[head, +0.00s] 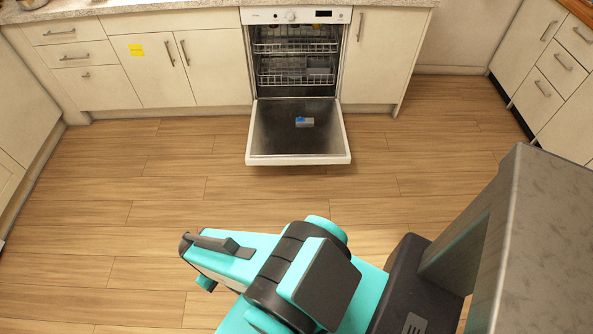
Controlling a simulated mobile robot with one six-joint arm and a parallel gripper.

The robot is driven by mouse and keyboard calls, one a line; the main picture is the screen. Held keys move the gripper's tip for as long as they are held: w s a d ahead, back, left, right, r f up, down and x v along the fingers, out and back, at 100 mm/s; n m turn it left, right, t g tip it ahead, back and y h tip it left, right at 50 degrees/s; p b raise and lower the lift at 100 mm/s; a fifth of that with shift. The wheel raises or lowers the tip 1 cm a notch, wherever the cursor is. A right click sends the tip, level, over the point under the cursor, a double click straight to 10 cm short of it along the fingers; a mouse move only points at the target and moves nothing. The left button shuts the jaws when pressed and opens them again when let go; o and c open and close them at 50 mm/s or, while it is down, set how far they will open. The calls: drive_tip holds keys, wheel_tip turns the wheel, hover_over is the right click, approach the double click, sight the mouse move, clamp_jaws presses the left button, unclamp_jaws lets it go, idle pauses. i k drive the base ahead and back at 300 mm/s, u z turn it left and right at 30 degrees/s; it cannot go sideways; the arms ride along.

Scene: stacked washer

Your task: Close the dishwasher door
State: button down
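The dishwasher (292,15) stands under the counter at the back, right of centre. Its door (275,130) is folded down and open, lying low and pointing out toward me over the floor. The door's inner face is dark metal with a white rim. A small grey and blue part (304,121) sits on that face. My arm fills the lower middle, folded, in teal and black. It is well apart from the door, with floor between them. I cannot make out my gripper's fingertips.
Two wire racks (295,47) are inside the dishwasher. More drawers (563,70) line the right side, and a cabinet stands at the left edge. The wooden floor (150,200) is clear.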

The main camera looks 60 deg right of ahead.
sight(275, 138)
drive_tip(key=u, duration=0.45)
drive_tip(key=i, duration=1.15)
drive_tip(key=z, duration=4.4)
drive_tip(key=i, duration=0.1)
drive_tip(key=u, duration=2.75)
